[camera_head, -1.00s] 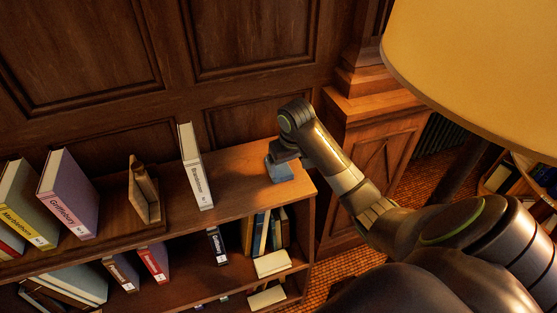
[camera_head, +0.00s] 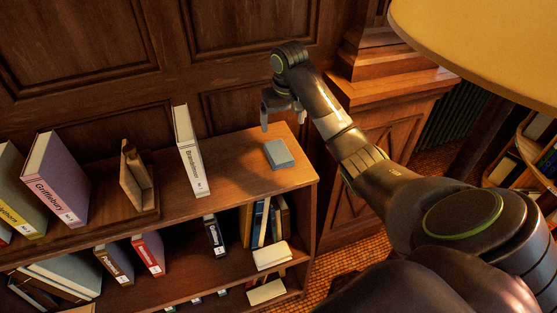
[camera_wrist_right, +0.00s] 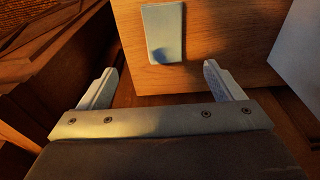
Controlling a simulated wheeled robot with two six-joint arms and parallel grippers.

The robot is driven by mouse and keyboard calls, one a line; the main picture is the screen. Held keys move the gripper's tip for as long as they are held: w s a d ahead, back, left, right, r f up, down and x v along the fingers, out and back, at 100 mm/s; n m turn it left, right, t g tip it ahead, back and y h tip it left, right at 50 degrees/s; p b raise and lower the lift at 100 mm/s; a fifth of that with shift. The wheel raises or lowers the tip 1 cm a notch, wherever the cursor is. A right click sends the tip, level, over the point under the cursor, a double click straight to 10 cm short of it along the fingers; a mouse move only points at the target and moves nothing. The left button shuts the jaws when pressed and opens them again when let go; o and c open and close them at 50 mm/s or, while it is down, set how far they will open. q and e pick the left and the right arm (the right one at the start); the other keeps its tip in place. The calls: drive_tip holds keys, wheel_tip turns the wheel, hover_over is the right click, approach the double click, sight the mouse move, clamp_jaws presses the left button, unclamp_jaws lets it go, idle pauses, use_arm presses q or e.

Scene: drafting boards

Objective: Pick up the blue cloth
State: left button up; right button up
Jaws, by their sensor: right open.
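The blue cloth (camera_head: 279,154) is a small folded pad lying flat on the right end of the shelf top in the head view. In the right wrist view the cloth (camera_wrist_right: 164,33) shows as a pale rectangle ahead of the fingers. My left gripper is not in view.
A white book (camera_head: 190,150) stands on the shelf top (camera_head: 235,170) left of the cloth. A wooden bookend (camera_head: 138,180) and more books stand farther left. A wood-panelled wall (camera_head: 150,60) rises behind. A lampshade (camera_head: 490,40) hangs at the upper right.

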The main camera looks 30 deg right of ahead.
drive_tip(key=b, duration=0.5)
hover_over(278, 151)
drive_tip(key=s, duration=0.1)
drive_tip(key=f, duration=0.5)
drive_tip(key=shift+s+d+f, duration=0.2)
drive_tip(key=shift+d+f, duration=0.05)
drive_tip(key=shift+f, duration=0.4)
drive_tip(key=shift+w+f, duration=0.15)
drive_tip(key=shift+f, duration=0.3)
drive_tip(key=f, duration=0.1)
drive_tip(key=f+p, duration=0.1)
drive_tip(key=f, duration=0.1)
drive_tip(key=f+p, duration=0.1)
drive_tip(key=shift+w+a+f, duration=0.25)
drive_tip(key=shift+w+f, duration=0.15)
drive_tip(key=shift+f, duration=0.35)
drive_tip(key=shift+d, duration=0.1)
drive_tip(key=shift+c, duration=0.5)
drive_tip(key=c, duration=1)
